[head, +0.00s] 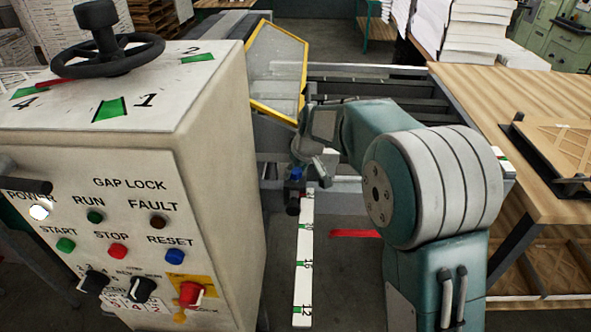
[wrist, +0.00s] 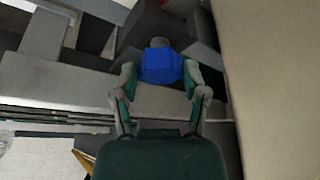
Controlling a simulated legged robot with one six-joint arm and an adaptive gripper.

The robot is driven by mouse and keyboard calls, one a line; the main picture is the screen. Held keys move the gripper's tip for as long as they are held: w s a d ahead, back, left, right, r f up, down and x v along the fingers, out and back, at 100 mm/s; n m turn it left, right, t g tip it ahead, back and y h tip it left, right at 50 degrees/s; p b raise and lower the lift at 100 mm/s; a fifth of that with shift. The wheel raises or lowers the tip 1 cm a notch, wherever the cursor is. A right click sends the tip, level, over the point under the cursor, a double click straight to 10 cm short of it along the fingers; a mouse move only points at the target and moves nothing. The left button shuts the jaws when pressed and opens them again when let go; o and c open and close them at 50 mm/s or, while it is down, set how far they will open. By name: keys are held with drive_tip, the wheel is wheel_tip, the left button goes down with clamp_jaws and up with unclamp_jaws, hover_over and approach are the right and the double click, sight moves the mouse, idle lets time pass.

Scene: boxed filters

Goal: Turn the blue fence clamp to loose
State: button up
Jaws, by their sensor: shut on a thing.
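The blue fence clamp (wrist: 160,66) shows in the wrist view as a faceted blue knob between my fingers. My gripper (wrist: 158,78) is shut on it, with one finger at its left side and one at its right. In the head view the clamp (head: 296,173) is a small blue patch just below my gripper (head: 303,158), partly hidden by the fingers. It sits near the far end of a white numbered scale bar (head: 303,262). I cannot tell from these frames which way the clamp is turned.
A large cream control cabinet (head: 215,175) with buttons, knobs and a black handwheel (head: 97,40) stands close on the left. A yellow-framed guard (head: 277,75) is behind my gripper. A wooden table (head: 520,95) stands on the right. A red strip (head: 355,234) lies below my arm.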

drive_tip(key=n, duration=0.1)
drive_tip(key=n+g, duration=0.1)
drive_tip(key=n, duration=0.1)
drive_tip(key=shift+d+f+n+y, duration=0.1)
drive_tip(key=shift+f+n+y, duration=0.1)
drive_tip(key=shift+n+y, duration=0.15)
drive_tip(key=shift+n+g+y, duration=0.35)
drive_tip(key=shift+n+g, duration=0.35)
drive_tip(key=shift+n, duration=1.05)
drive_tip(key=o, duration=1.1)
drive_tip(key=shift+w, duration=0.15)
drive_tip(key=shift+o, duration=0.2)
drive_tip(key=shift+r, duration=0.1)
